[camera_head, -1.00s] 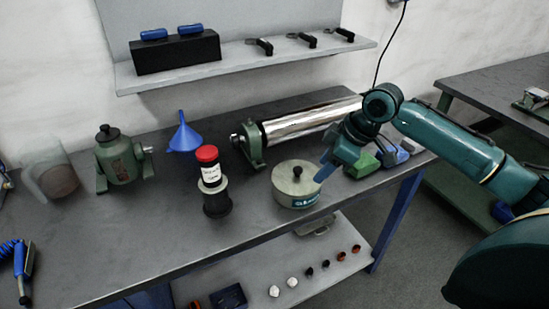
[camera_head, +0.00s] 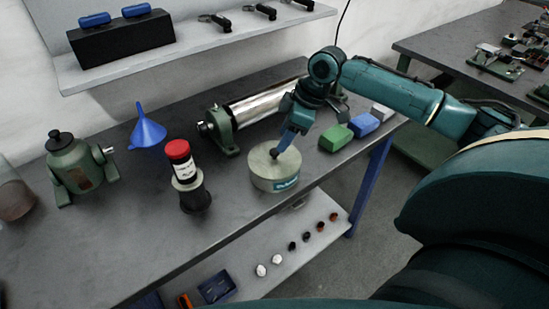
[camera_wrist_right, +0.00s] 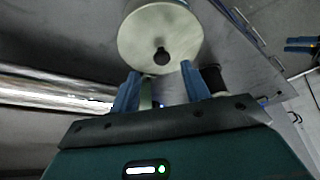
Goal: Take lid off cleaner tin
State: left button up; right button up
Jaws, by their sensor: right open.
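The cleaner tin (camera_head: 262,181) is a squat, pale round tin with a blue-green label, on the workbench near its front edge. Its flat lid (camera_head: 262,157) is on it and carries a small black knob (camera_head: 274,154). My right gripper (camera_head: 281,149) reaches in from above right, with its blue fingertips close by the knob. In the right wrist view the fingers (camera_wrist_right: 159,78) are spread apart, and the lid (camera_wrist_right: 145,30) and knob (camera_wrist_right: 161,56) lie just beyond their tips. Contact with the knob cannot be made out.
A red-capped bottle (camera_head: 183,163) stands left of the tin, with a blue funnel (camera_head: 148,130) behind it. A shiny roller (camera_head: 257,104) lies behind the tin. Green (camera_head: 335,138) and blue (camera_head: 363,125) blocks lie to the right. Bare bench lies at front left.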

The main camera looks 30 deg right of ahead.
aim_at(275, 151)
jog(key=x, duration=0.5)
jog(key=shift+s+a+r+p, duration=0.1)
jog(key=shift+a+p, duration=0.1)
jog(key=shift+p, duration=0.15)
grip_shut()
